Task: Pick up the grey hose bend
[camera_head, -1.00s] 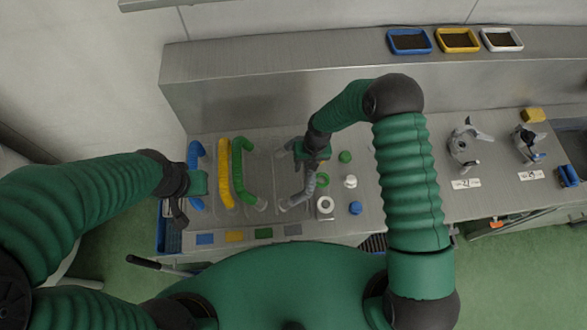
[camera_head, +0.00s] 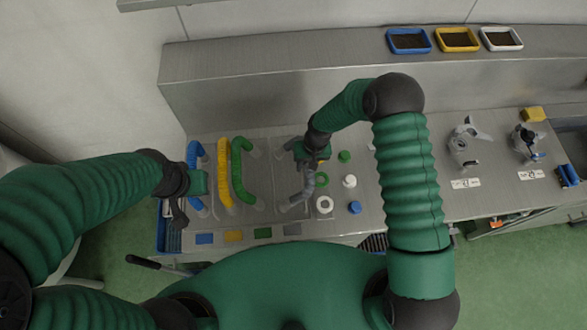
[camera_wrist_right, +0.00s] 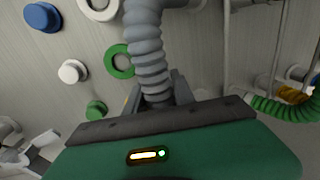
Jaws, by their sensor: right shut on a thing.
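The grey hose bend (camera_head: 309,180) is a ribbed grey tube at the right end of a row of coloured hose bends on the steel bench. My right gripper (camera_head: 304,158) is at its upper part in the head view. In the right wrist view the grey hose bend (camera_wrist_right: 148,50) runs up from between the dark fingers of my right gripper (camera_wrist_right: 158,92), which are shut on it. Whether the bend is clear of the bench I cannot tell. My left gripper (camera_head: 178,205) is at the left, beside the blue hose bend; its finger gap is not clear.
Blue (camera_head: 194,155), yellow (camera_head: 224,172) and green (camera_head: 238,170) hose bends stand left of the grey one. Close to its right are a green ring (camera_head: 322,179), a white ring (camera_head: 324,205) and small caps. Coloured squares (camera_head: 234,236) lie along the front edge.

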